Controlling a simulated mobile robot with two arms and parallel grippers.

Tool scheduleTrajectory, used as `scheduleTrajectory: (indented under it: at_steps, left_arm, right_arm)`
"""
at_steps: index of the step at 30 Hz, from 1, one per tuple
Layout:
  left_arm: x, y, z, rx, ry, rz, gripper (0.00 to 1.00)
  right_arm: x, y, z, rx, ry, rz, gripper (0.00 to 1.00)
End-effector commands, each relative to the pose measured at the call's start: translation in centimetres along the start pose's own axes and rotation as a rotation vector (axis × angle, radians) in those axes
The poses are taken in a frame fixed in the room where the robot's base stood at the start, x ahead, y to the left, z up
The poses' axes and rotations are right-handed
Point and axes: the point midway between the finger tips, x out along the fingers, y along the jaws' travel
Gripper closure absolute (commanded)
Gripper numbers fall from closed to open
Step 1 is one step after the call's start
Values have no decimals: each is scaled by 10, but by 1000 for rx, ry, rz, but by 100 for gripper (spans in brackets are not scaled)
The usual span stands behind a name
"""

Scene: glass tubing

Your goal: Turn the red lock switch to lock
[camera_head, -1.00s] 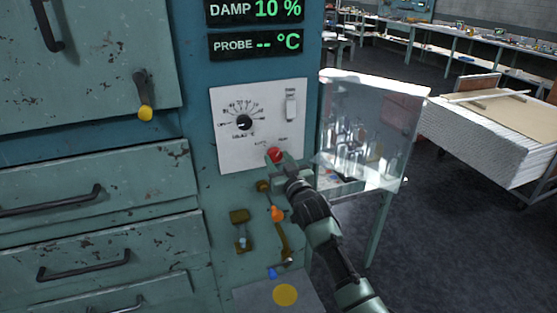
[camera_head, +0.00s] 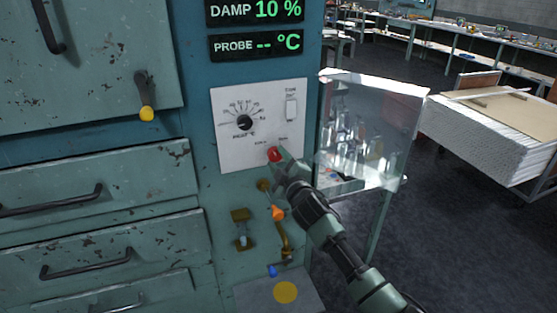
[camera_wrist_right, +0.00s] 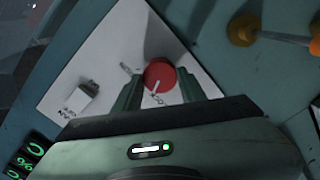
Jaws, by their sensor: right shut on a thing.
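The red lock switch (camera_head: 273,154) is a round red knob at the lower right of the white control panel (camera_head: 228,150). In the right wrist view the red knob (camera_wrist_right: 160,75) shows a white pointer line, with small labels beside it too blurred to read. My right gripper (camera_head: 280,157) is at the knob. In the wrist view its two fingers (camera_wrist_right: 164,92) stand on either side of the knob, shut on it. The fingers hide part of the knob in the head view. My left gripper is in neither view.
Above the switch are a black dial (camera_head: 244,122) and a white rocker switch (camera_head: 291,109). An orange-tipped lever (camera_head: 278,213) and a blue-tipped lever (camera_head: 273,270) sit below. A clear open panel (camera_head: 370,130) stands just right of my gripper.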

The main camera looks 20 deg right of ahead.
Motion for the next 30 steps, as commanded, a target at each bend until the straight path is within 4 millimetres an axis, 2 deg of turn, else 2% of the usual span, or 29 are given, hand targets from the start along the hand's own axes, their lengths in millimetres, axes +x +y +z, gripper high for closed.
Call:
scheduleTrajectory:
  at_steps: [12,21,30]
  left_arm:
    - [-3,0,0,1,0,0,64]
    - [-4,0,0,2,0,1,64]
    - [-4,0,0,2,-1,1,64]
  right_arm:
    - [0,0,1,-297,-1,-1,99]
    - [0,-1,1,-384,-1,-1,100]
    - [0,-1,1,-398,-1,-1,99]
